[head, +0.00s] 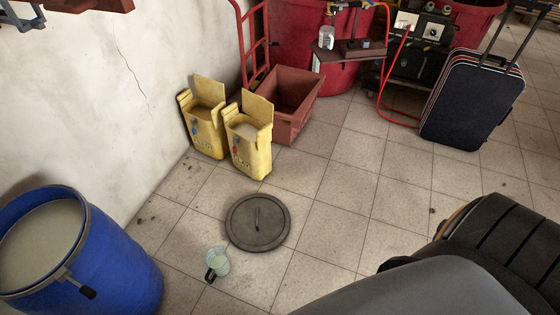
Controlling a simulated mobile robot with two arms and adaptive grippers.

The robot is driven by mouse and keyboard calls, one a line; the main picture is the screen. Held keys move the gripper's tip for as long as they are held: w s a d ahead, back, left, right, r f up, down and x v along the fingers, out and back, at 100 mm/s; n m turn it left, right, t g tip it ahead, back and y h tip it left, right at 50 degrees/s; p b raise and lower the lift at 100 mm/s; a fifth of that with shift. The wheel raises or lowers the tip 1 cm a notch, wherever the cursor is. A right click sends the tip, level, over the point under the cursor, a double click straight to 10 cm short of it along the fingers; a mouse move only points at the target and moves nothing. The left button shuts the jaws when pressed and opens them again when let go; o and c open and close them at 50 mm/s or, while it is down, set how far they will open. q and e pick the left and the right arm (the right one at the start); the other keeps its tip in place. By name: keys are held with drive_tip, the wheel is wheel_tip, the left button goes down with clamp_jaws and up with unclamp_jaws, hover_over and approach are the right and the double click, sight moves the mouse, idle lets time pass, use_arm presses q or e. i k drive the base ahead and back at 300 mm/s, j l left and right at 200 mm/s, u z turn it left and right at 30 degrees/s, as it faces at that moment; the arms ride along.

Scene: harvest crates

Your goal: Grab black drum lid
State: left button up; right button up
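The black drum lid (270,236) lies flat on the tiled floor in the middle of the head view. It is a dark round disc with a raised handle (257,217) across its centre. Nothing covers it. Neither my left nor my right gripper shows in the head view, and nothing is seen touching the lid.
A blue drum (125,268) stands left of the lid. A clear cup with a dark handle (218,261) is close to the lid's lower left. Yellow containers (251,155), a reddish-brown crate (297,126) and a black suitcase (470,103) stand behind. Floor right of the lid is clear.

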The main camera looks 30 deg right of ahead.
sight(254, 223)
drive_tip(key=z, duration=0.7)
drive_tip(key=u, duration=0.25)
drive_tip(key=i+l+u, duration=0.1)
drive_tip(key=l+u, duration=0.25)
drive_tip(key=i+l+u, duration=0.15)
drive_tip(key=u, duration=0.25)
drive_tip(key=l+u, duration=0.35)
drive_tip(key=i+j, duration=0.05)
